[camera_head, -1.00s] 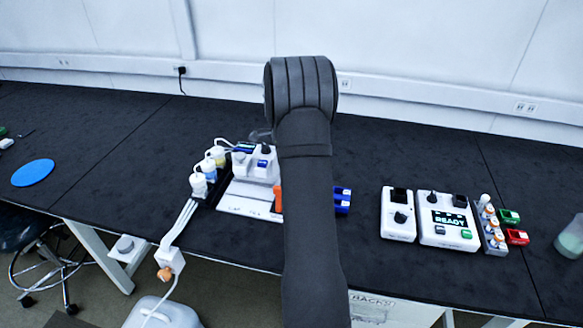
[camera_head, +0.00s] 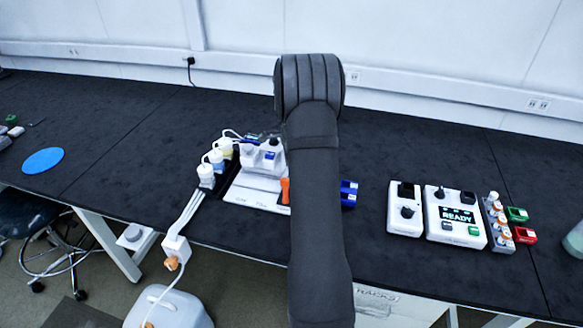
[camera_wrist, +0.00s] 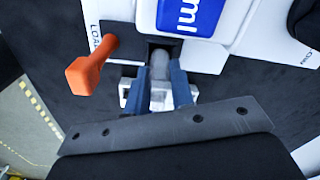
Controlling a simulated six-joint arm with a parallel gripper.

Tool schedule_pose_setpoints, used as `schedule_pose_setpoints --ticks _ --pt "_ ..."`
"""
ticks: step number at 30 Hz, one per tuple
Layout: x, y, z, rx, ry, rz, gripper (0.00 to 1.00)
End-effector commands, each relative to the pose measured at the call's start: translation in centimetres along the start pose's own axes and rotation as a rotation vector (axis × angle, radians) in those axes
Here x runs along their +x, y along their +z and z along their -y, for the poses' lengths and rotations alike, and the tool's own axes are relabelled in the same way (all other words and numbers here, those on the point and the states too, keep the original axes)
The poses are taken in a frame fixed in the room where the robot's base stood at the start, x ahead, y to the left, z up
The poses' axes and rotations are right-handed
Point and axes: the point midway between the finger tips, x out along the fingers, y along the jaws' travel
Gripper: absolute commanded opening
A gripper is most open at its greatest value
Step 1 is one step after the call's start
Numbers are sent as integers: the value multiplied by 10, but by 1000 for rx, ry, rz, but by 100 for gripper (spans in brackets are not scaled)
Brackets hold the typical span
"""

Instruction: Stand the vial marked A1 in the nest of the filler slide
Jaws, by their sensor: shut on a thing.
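In the wrist view, my gripper (camera_wrist: 162,78) has its two blue-grey fingers closed around a grey, cylinder-like piece (camera_wrist: 160,64), probably the vial; no A1 mark is readable. An orange lever (camera_wrist: 88,66) stands just left of the fingers. In the head view, my arm hides the gripper and the held piece; the white filler station (camera_head: 252,182) shows left of the arm.
The table behind is clear.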

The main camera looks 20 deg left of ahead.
Motion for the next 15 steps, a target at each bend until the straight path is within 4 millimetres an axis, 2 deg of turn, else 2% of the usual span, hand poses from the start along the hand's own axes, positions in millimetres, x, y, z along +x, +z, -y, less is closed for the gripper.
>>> schedule_pose_setpoints --ticks 15 --pt "8 0 0 0 0 0 0"
